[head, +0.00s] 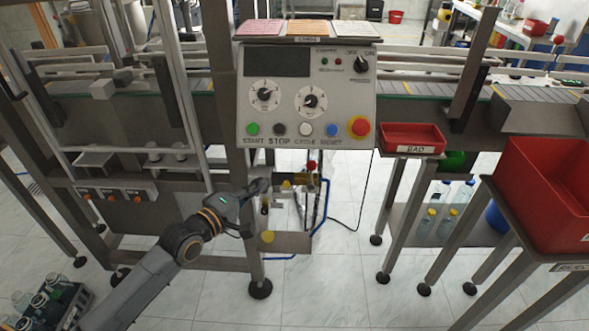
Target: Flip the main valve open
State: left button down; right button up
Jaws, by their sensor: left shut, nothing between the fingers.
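Below the control panel is a small air unit (301,207) with blue tubing, a red knob (311,165) on top and small yellow parts. The main valve seems to belong to this unit, but I cannot make out its handle or whether it is open or closed. My left gripper (262,187) is shut and empty at the left side of the unit, its fingertips pointing right and hiding part of it. I cannot tell whether the fingertips touch anything. My right gripper is out of view.
The control panel (307,95) with dials and buttons hangs directly above my left gripper. A metal post (253,235) stands close by. A black cable (357,205) hangs to the right. A red BAD tray (412,137) and a large red bin (545,195) stand further right.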

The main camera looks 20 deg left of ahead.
aim_at(311, 175)
pick_arm(q)
jog(key=shift+w, duration=0.1)
jog(key=s+d+x, duration=0.1)
jog(key=d+x, duration=0.1)
jog(key=x, duration=1)
jog(key=shift+w+d+f, duration=0.35)
jog(key=shift+w+d, duration=0.05)
